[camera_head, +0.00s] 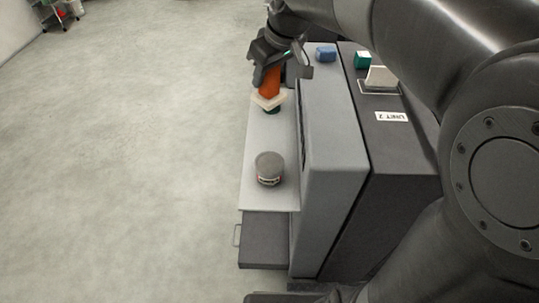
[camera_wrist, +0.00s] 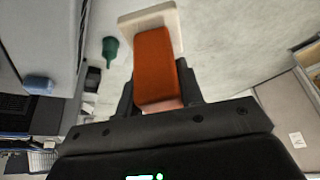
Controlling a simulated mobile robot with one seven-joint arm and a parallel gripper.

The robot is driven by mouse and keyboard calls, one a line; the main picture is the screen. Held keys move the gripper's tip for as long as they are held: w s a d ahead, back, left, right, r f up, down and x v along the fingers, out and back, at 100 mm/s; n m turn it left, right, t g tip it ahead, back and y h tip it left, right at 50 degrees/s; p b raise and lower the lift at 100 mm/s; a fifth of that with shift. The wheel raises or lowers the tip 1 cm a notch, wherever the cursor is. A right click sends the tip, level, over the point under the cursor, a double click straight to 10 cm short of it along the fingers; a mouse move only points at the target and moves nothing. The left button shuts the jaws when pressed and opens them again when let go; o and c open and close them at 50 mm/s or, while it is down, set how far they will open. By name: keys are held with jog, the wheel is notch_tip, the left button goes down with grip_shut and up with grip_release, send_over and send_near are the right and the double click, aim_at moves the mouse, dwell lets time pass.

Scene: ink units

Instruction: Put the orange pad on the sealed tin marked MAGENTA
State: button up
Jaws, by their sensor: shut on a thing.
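The orange pad (camera_head: 269,81), an orange block with a cream base plate, is held in my gripper (camera_head: 272,70). In the wrist view the orange pad (camera_wrist: 154,62) sits between the fingers of my gripper (camera_wrist: 158,92), with its cream plate at the far end. A tin (camera_head: 268,169) with a grey top and a label stands upright on the light shelf (camera_head: 263,145), apart from my gripper and nearer the camera. Its label is too small to read. A dark green item (camera_head: 272,110) shows just below the pad, partly hidden; it also shows in the wrist view (camera_wrist: 110,50).
The grey machine (camera_head: 330,130) rises right beside the shelf. A blue object (camera_head: 326,53) and a green object (camera_head: 363,60) sit on top, near a label reading UNIT 2 (camera_head: 392,116). A dark drawer (camera_head: 264,240) sticks out below the shelf.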

send_over(268, 161)
notch_tip(268, 161, down, 24)
jog(key=shift+r, duration=0.15)
jog(key=shift+f, duration=0.2)
jog(key=o, duration=1)
jog(key=v, duration=1.2)
jog(key=shift+r, duration=0.2)
